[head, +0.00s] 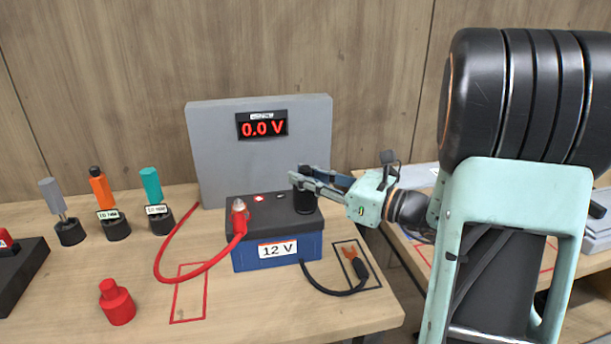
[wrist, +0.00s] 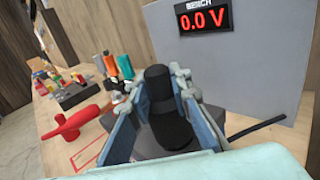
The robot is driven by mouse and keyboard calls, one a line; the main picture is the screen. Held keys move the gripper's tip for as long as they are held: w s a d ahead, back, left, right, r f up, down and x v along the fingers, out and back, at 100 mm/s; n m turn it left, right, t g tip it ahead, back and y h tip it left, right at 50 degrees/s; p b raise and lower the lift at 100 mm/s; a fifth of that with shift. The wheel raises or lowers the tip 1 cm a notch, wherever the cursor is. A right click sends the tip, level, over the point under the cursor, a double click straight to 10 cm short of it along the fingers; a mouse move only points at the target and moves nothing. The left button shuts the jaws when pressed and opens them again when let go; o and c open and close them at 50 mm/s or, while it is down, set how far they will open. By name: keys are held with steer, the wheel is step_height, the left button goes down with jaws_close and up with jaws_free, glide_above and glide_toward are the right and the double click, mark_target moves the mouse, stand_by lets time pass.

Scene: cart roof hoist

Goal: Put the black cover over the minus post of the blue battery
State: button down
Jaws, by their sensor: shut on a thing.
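The blue battery (head: 293,253), labelled 12 V, has a dark top and stands on the bench. The black cover (head: 306,202) is at the right of the battery top, upright, where the minus post would be; the post itself is hidden. My gripper (head: 302,180) is shut on the upper part of the cover. In the wrist view the cover (wrist: 158,88) stands between my two blue-padded fingers, its wider base low against the dark battery top. I cannot tell whether it is fully seated. The plus post (head: 239,205) shows bare metal above a red cable clamp.
A red cover (head: 117,303) stands at the front left. The black cable (head: 330,291) ends in a copper lug (head: 355,264) inside a black outline on the right. A grey panel (head: 215,140) reading 0.0 V stands behind the battery. Tools in holders (head: 115,228) stand left.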

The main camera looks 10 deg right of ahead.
steer(key=shift+f, duration=0.4)
steer(key=c, duration=1.7)
jaws_free()
steer(key=v, duration=1.2)
